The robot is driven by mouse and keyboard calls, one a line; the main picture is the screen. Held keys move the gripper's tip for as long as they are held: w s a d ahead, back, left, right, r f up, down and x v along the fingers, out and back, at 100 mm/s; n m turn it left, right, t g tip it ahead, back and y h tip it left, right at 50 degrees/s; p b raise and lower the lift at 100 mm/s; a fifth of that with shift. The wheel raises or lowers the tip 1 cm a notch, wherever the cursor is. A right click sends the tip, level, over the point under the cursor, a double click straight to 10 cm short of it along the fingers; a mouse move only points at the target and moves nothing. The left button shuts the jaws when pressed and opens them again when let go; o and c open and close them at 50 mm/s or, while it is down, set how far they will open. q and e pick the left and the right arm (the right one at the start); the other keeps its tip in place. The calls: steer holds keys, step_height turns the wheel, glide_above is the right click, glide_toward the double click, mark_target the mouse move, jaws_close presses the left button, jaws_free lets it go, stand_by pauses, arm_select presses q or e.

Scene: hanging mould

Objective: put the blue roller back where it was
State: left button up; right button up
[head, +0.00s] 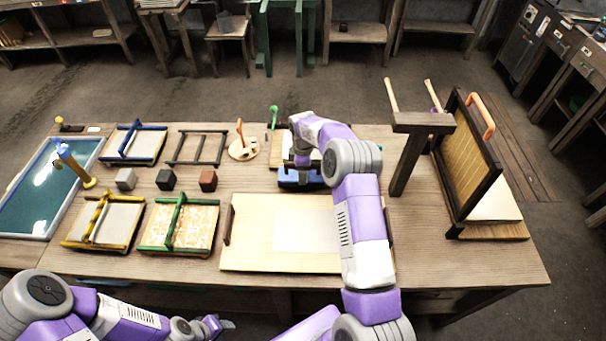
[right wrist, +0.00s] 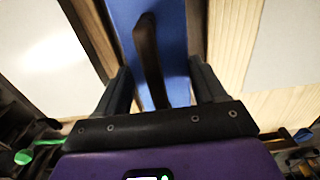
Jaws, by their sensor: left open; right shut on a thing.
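The blue roller (head: 290,182) shows partly under my right gripper (head: 301,163), just behind the pale board (head: 240,212). My arm hides part of it. In the right wrist view the roller is a long blue body (right wrist: 180,40) with a dark handle (right wrist: 147,50) between the fingers of my right gripper (right wrist: 160,80). These fingers are shut on that handle. I cannot tell whether the roller touches the table. My left gripper (head: 217,325) is open and empty at the front edge, low in the head view.
Framed screens with blue (head: 135,143), dark (head: 200,147), yellow (head: 104,222) and green (head: 180,223) bars lie on the left. Several small blocks (head: 166,180) sit between them. A water tray (head: 30,205) is far left. A dark stand (head: 405,155) and upright mould (head: 468,150) stand right.

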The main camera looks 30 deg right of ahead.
steer(key=shift+w+f, duration=0.1)
steer(key=shift+f, duration=0.85)
steer(key=shift+f+b, duration=0.4)
steer(key=shift+f, duration=0.05)
steer(key=shift+s+f, duration=0.2)
steer(key=shift+s, duration=0.05)
steer(key=shift+c, duration=0.8)
steer(key=o, duration=0.8)
steer(key=shift+a+f, duration=0.1)
steer(key=shift+c, duration=0.2)
steer(key=o, duration=0.4)
steer(key=shift+w, duration=0.15)
